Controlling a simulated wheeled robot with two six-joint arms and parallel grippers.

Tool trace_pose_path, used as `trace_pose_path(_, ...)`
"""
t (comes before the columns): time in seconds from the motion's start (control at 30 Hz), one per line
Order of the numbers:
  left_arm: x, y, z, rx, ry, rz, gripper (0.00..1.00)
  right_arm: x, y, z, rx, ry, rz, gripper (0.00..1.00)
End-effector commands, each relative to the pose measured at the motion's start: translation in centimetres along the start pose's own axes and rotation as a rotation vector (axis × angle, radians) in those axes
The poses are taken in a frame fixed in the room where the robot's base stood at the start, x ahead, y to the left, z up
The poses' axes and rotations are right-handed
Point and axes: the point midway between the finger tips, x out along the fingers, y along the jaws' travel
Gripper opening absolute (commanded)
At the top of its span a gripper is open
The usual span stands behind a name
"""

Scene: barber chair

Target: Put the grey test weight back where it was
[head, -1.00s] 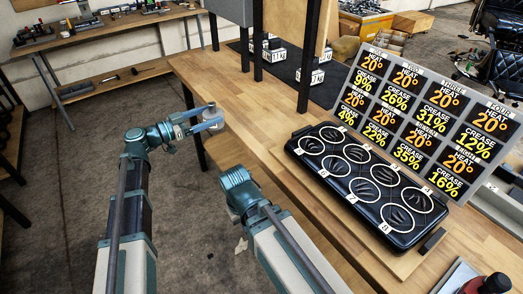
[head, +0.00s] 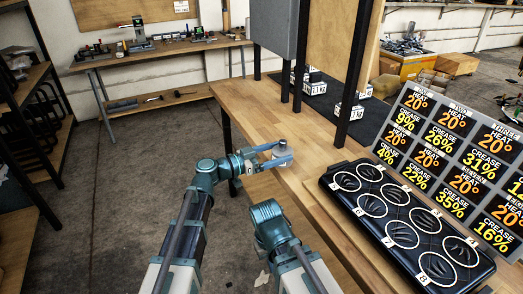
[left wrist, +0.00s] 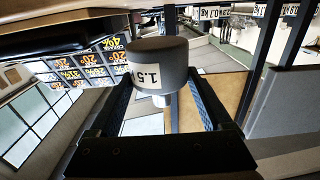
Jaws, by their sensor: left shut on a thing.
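A grey cylindrical weight (head: 282,146) is held in my left gripper (head: 279,158), over the left edge of the wooden table in the head view. In the left wrist view the weight (left wrist: 160,58) carries a white label reading about "1.5" and sits between the two fingers of my left gripper (left wrist: 160,88). Other labelled weights (head: 316,87) stand on a dark mat (head: 334,97) at the far end of the table. My right arm shows at the bottom, but its gripper does not.
The wooden table (head: 262,107) has clear wood before the mat. Black posts (head: 360,70) and a grey panel (head: 274,25) rise around the mat. A black tray with numbered ovals (head: 405,222) and a display board (head: 455,150) stand on the right.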

Motion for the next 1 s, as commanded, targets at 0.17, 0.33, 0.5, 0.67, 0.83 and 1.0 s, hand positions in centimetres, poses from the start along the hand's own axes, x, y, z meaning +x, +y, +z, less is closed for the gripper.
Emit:
trace_pose_path(0.17,1.8,1.8,0.1,-0.003,0.005,0.002,0.0,0.2,0.0,0.0,0.0,0.0,0.0,0.0)
trace_pose_path(0.33,2.5,2.3,0.2,-0.003,0.005,0.0,0.0,0.3,0.0,0.0,0.0,0.0,0.0,0.0)
trace_pose_path(0.5,2.6,2.4,0.2,-0.003,0.005,-0.001,0.0,0.3,0.0,0.0,0.0,0.0,0.0,0.0)
trace_pose_path(0.67,3.1,2.9,0.3,-0.003,0.005,0.001,0.0,0.4,0.0,0.0,0.0,0.0,0.0,0.0)
trace_pose_path(0.83,3.5,3.2,1.9,-0.003,0.005,-0.001,0.0,2.0,-0.2,-0.1,0.0,0.0,0.0,0.0)
trace_pose_path(1.0,3.5,3.2,3.7,-0.003,0.005,-0.001,0.0,3.8,-0.4,-0.2,0.0,0.0,0.0,0.0)
